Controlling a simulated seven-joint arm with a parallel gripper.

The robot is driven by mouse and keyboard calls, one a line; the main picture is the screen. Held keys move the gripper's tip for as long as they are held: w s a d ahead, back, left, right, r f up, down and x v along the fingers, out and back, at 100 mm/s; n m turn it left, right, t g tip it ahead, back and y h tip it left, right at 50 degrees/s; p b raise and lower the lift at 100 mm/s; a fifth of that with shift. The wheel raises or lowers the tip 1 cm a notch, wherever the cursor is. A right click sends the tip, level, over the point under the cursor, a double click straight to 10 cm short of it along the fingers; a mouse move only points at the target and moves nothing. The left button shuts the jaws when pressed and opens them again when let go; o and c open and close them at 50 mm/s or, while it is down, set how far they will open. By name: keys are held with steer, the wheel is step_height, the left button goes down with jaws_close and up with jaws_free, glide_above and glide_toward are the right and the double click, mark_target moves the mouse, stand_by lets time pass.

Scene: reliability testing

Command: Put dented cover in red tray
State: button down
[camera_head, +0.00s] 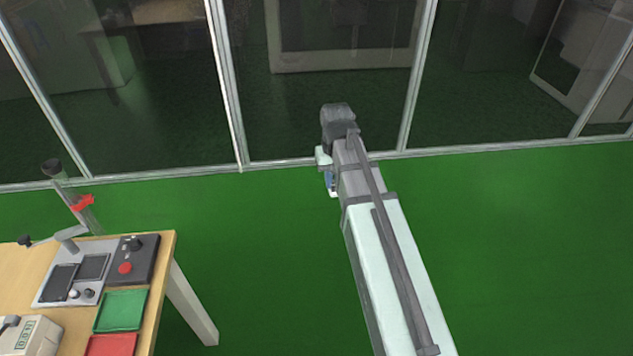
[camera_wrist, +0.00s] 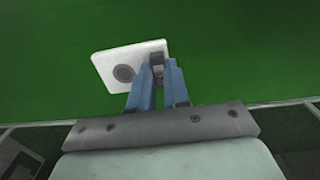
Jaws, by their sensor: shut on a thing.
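My gripper (camera_wrist: 158,80) is shut on the white, squarish cover (camera_wrist: 112,62) with rounded corners, gripping it near its right edge. The cover has a grey round mark on its face; I cannot tell if this is the dent. In the head view, my gripper (camera_head: 330,181) is small and partly hidden by my arm, out over the green floor, well right of the table. The red tray (camera_head: 112,346) lies on the table at the bottom left of the head view, cut off by the frame edge. It looks empty in the part that shows.
The wooden table (camera_head: 25,265) also holds a green tray (camera_head: 122,311) just behind the red one, a test fixture (camera_head: 75,272) with a tall lever, a dark box with a red button (camera_head: 125,268), and a beige device (camera_head: 28,336). Glass partitions stand behind. The floor between is clear.

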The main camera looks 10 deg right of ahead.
steer(key=d, duration=0.2)
steer(key=shift+d+m, duration=0.3)
steer(key=shift+d, duration=0.1)
steer(key=s+a+n, duration=0.2)
steer(key=s+a, duration=0.2)
steer(key=a, duration=0.8)
steer(key=s+a+n, duration=0.3)
steer(key=a, duration=0.9)
steer(key=s+a+n, duration=0.2)
steer(key=s+a, duration=0.2)
steer(key=a, duration=0.7)
steer(key=s+a+f+n, duration=0.1)
steer(key=s+a+n, duration=0.4)
steer(key=s+a, duration=0.7)
steer(key=s+a+f+n, duration=0.2)
steer(key=s+a+n, duration=0.4)
steer(key=s+a, duration=0.6)
steer(key=shift+s+a, duration=0.25)
steer(key=shift+s, duration=2.9)
steer(key=shift+f, duration=2.1)
steer(key=shift+f, duration=0.8)
